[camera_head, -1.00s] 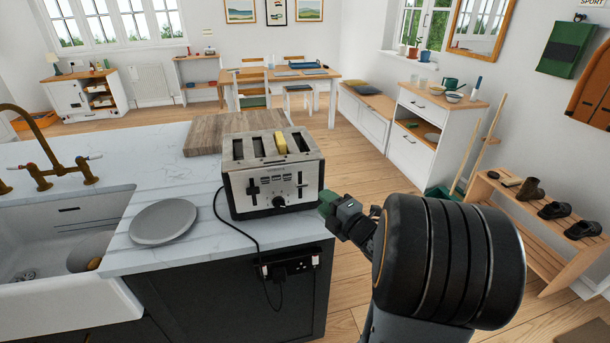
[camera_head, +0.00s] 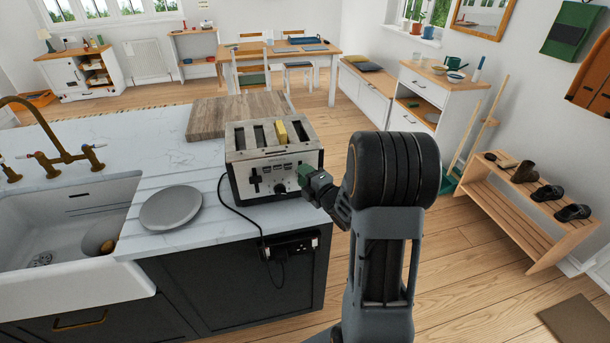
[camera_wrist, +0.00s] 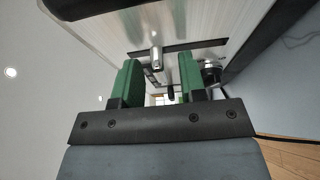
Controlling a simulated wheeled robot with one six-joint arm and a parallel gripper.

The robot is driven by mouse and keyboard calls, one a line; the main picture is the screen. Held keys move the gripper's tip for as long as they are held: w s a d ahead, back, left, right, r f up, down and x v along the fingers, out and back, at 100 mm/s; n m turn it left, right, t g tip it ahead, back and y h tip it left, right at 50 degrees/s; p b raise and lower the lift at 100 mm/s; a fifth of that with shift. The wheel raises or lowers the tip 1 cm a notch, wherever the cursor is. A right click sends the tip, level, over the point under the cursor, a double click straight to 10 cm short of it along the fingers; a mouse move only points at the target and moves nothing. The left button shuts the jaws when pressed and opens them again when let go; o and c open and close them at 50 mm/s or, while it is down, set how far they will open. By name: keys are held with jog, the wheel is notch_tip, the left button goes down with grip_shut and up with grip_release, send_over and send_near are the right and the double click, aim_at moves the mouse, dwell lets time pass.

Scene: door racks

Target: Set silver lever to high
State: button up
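A silver four-slot toaster (camera_head: 272,165) stands on the white counter, with a yellow slice in one slot. Its left lever (camera_head: 256,183) looks black; the right end of its front is hidden by my gripper. My gripper (camera_head: 308,172) has green fingertips at the right part of the toaster's front. In the wrist view, my gripper (camera_wrist: 160,82) is open with a gap between the fingers. A silver lever (camera_wrist: 155,58) in a dark slot shows ahead, in line with the gap. I cannot tell if the fingers touch it. A round knob (camera_wrist: 211,72) lies right of the fingers.
A grey plate (camera_head: 171,207) lies left of the toaster, beside the sink (camera_head: 75,225). A wooden board (camera_head: 205,118) is behind it. A black cord (camera_head: 238,208) runs down to a socket (camera_head: 290,246). The floor right of the counter is clear up to a shoe rack (camera_head: 510,215).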

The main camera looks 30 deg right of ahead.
jog(key=shift+c, duration=0.3)
grip_shut()
dwell(0.3)
